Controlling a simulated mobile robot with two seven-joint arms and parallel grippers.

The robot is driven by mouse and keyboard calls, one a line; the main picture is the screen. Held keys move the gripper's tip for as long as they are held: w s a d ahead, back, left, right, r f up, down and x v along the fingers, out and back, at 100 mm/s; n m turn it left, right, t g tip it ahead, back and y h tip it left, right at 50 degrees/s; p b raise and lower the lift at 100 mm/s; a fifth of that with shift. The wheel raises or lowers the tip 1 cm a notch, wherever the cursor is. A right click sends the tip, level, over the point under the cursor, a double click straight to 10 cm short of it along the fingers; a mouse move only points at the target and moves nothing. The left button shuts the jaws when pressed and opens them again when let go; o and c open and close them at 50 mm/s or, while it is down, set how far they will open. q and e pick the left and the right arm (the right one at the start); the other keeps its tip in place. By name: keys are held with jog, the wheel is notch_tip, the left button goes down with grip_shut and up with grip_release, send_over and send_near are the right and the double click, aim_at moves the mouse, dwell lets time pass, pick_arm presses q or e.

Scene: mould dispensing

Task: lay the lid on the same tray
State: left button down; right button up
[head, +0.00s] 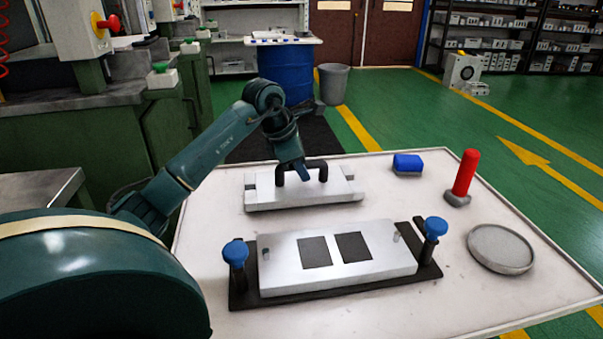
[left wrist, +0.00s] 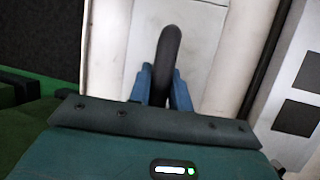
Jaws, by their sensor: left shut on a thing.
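The lid (head: 335,186) is a flat silver plate with a black arched handle (head: 322,166). It sits level at the back of the white table, at or just above a pale tray (head: 250,198) whose ends show on both sides. I cannot tell whether lid and tray touch. My left gripper (head: 301,172) is shut on the handle from above. In the left wrist view the blue fingers (left wrist: 160,90) flank the black handle (left wrist: 170,50), with the lid (left wrist: 196,45) under it. My right gripper is not in view.
A silver mould block (head: 285,266) with two dark squares stands in front on a black base (head: 243,297) with blue-knobbed clamps. A blue block (head: 408,164), a red-handled tool (head: 464,175) and a round grey dish (head: 500,247) stand at the right.

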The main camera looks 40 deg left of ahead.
pick_arm(q)
jog(key=shift+f, duration=0.3)
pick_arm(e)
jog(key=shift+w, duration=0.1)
pick_arm(q)
jog(key=shift+f, duration=0.15)
jog(key=c, duration=1.3)
grip_release()
jog(key=shift+f, duration=0.1)
jog(key=shift+s+r, duration=0.15)
jog(key=shift+r, duration=0.4)
jog(key=p+v, duration=0.2)
jog(key=v, duration=0.9)
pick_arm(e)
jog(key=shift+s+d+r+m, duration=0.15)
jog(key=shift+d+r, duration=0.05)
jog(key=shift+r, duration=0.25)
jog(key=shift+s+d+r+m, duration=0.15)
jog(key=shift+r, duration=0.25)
